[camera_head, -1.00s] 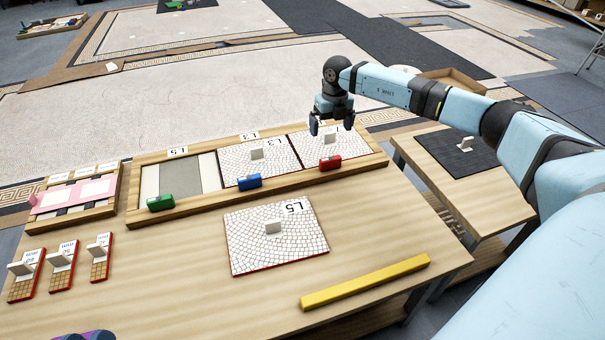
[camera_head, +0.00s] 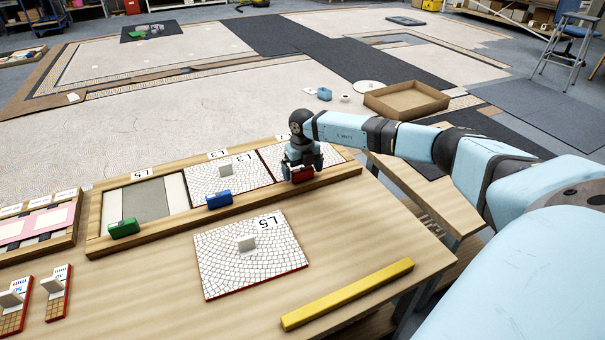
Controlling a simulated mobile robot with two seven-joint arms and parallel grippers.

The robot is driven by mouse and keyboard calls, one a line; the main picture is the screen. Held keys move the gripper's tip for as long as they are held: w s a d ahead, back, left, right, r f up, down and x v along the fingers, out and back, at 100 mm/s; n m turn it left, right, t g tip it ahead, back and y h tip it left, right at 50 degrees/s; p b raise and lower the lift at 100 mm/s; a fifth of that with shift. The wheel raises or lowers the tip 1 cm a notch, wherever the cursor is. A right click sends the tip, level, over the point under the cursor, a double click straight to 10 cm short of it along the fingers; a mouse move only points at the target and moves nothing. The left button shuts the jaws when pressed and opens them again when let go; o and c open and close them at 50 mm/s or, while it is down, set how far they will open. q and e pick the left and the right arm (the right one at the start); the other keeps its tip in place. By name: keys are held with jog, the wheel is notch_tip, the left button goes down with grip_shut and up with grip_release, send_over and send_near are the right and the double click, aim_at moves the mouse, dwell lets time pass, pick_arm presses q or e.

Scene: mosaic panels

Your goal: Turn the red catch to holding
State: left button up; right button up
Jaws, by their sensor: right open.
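The red catch (camera_head: 303,175) sits on the front rail of the wooden frame (camera_head: 150,236), below the right-hand mosaic panel (camera_head: 279,161). My right gripper (camera_head: 302,170) is right over the red catch, with its fingers low around it. The fingers are open, and whether they touch the catch cannot be told. The gripper partly hides the catch and the right-hand panel. A blue catch (camera_head: 219,199) and a green catch (camera_head: 124,228) sit further left on the same rail. My left gripper is not in view.
A loose mosaic panel marked L5 (camera_head: 222,272) lies on the table in front of the frame. A yellow bar (camera_head: 348,294) lies near the table's right edge. Small tiles with handles (camera_head: 57,292) are at the left. The frame's left bay (camera_head: 146,201) holds no mosaic panel.

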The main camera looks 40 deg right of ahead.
jog(key=shift+f, duration=0.1)
jog(key=c, duration=0.9)
